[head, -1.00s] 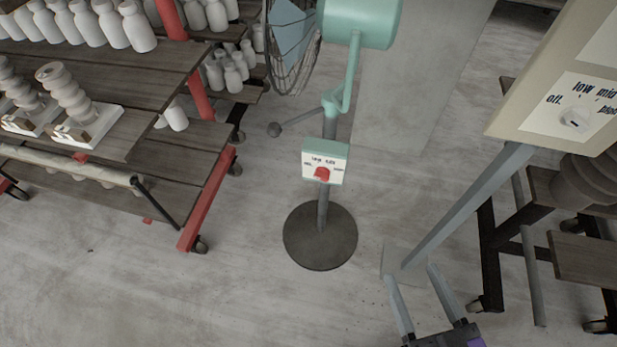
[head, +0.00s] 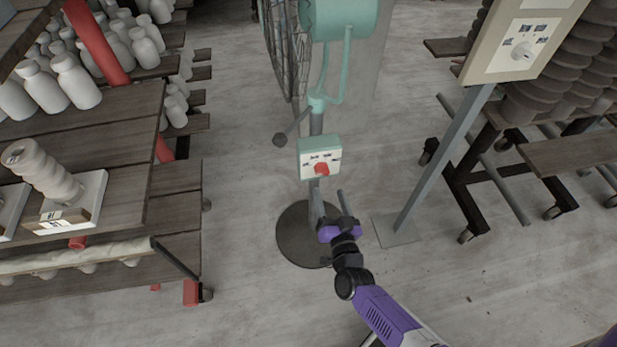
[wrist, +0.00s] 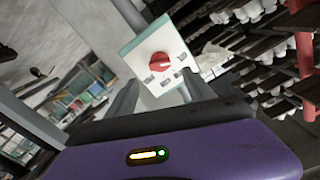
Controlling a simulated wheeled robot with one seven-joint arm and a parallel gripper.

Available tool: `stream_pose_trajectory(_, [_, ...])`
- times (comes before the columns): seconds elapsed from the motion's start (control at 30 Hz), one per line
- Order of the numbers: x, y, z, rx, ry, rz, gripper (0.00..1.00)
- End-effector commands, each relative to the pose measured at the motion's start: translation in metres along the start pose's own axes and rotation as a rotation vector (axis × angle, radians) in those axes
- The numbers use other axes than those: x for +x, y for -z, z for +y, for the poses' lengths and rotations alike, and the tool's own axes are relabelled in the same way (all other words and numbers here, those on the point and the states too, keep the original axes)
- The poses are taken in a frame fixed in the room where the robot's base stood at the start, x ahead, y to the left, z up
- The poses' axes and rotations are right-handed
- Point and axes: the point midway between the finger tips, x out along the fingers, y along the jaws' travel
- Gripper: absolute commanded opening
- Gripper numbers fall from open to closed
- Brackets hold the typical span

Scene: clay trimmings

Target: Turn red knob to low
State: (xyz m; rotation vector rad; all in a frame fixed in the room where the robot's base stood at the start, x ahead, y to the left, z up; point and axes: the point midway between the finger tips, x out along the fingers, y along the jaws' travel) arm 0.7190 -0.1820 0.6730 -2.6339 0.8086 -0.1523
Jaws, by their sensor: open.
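The red knob (head: 321,169) is on the front of a small mint-and-white control box (head: 319,148) on the stand of a mint-green fan (head: 338,20). Labels surround the knob, but they are too small to read in the head view. In the wrist view the red knob (wrist: 153,65) sits ahead, and the white panel (wrist: 178,48) looks tilted. My gripper (head: 328,203) is open and empty, just below and in front of the box, apart from the knob. Its two fingers also show in the wrist view (wrist: 162,98), one on each side below the panel.
The fan's round dark base (head: 292,245) is on the floor under my gripper. A post with a beige panel and white knob (head: 521,50) stands to the right. A wooden cart with pale bottles (head: 75,85) is at left, dark racks (head: 480,170) at right.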

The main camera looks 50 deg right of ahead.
Motion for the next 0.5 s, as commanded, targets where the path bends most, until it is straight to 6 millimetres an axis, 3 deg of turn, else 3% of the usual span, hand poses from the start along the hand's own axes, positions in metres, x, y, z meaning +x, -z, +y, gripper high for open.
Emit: stream_pose_trajectory(0.5, [0.067,0.003,-0.002,-0.006,0.003,0.009,0.62])
